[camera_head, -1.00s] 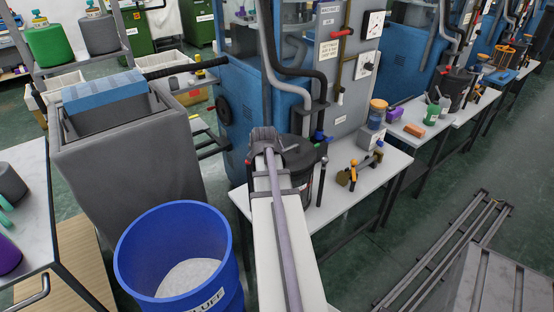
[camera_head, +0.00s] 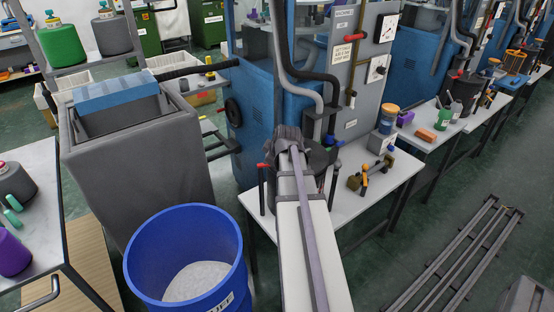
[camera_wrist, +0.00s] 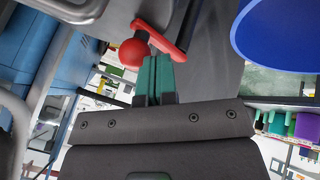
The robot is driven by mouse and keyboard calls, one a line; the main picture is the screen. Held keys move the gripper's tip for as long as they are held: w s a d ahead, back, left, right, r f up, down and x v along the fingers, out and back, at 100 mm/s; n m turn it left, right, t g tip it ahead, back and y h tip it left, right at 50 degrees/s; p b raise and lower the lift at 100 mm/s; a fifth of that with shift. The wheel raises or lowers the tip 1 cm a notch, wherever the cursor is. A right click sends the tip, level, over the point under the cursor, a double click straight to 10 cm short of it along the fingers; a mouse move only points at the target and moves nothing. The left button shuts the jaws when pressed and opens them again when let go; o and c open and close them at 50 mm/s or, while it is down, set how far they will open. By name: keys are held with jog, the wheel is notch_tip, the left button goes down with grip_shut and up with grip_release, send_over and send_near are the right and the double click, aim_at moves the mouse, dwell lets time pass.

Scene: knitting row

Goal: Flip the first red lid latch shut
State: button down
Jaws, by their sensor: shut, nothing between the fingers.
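In the wrist view, my gripper (camera_wrist: 153,78) has green fingertips pressed together with nothing between them. A red latch (camera_wrist: 160,40) with a lever and a round red knob lies right at the tips, against a dark grey surface. The tips overlap the lever's lower edge in the picture; I cannot tell whether they touch it. In the head view, a dark canister (camera_head: 318,160) stands on the white bench, with a small red part (camera_head: 262,166) at its left. My arm reaches over to the canister and hides part of it; the fingertips are hidden there.
A blue bin (camera_head: 183,235) stands below left of my arm, and a grey hopper (camera_head: 130,160) behind it. The blue machine (camera_head: 285,105), with hoses, rises behind the canister. A brass-coloured part (camera_head: 370,178) lies on the white bench (camera_head: 410,165) at right.

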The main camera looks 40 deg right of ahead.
jog(key=s+f+p+v, duration=0.1)
jog(key=s+p+v, duration=0.1)
jog(key=p+v, duration=0.7)
jog(key=v, duration=0.3)
jog(key=shift+a, duration=0.25)
jog(key=shift+s, duration=0.15)
